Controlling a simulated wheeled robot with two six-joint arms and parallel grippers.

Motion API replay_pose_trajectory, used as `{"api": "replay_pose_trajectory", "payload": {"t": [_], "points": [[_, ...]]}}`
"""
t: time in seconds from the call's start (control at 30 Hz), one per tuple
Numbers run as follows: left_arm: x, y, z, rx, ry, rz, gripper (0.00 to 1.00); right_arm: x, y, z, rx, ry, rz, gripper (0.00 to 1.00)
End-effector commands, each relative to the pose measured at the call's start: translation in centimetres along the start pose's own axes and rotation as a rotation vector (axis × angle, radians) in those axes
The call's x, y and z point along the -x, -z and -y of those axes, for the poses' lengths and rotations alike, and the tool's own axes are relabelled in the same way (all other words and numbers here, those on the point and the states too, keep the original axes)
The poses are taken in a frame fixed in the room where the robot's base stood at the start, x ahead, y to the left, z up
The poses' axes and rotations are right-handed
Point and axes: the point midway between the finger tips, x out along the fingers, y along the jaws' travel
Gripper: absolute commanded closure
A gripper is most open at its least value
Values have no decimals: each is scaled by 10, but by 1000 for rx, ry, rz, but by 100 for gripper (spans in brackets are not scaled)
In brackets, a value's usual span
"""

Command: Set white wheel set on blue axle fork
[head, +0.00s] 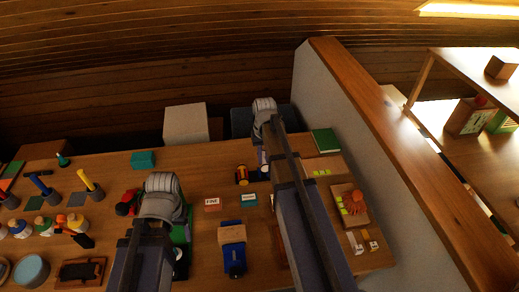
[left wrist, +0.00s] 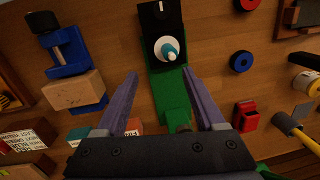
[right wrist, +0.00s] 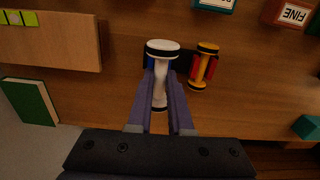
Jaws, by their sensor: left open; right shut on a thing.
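The white wheel set (right wrist: 160,90) has a white shaft and a dark-rimmed white wheel at its far end. My right gripper (right wrist: 161,74) is shut on its shaft in the right wrist view. A small blue piece (right wrist: 149,62) shows close behind the wheel set, mostly hidden. I cannot tell whether it is the blue axle fork, or whether the wheel set touches it. My left gripper (left wrist: 160,74) is open and empty above a green fixture (left wrist: 168,85) with a white disc and teal peg. In the head view my arms hide both sets of fingertips.
A yellow-and-red wheel set (right wrist: 203,68) stands just right of the white one. A blue vise (left wrist: 68,52) has a wooden block (left wrist: 75,91) in it. Signs, including FINE (head: 212,203), lie between the arms. A green book (head: 326,140) is at the right.

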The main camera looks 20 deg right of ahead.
Motion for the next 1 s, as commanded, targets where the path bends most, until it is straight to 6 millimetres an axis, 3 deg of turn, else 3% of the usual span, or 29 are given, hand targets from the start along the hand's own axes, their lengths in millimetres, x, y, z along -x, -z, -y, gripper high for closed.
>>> {"api": "replay_pose_trajectory", "payload": {"t": [0.57, 1.0], "points": [[-4, 0, 0, 0, 0, 0, 29, -4, 1, -2, -36, 0, 0, 100], [-33, 2, -3, 0, 0, 0, 29, -34, 1, -2, -35, 0, 0, 100]]}}
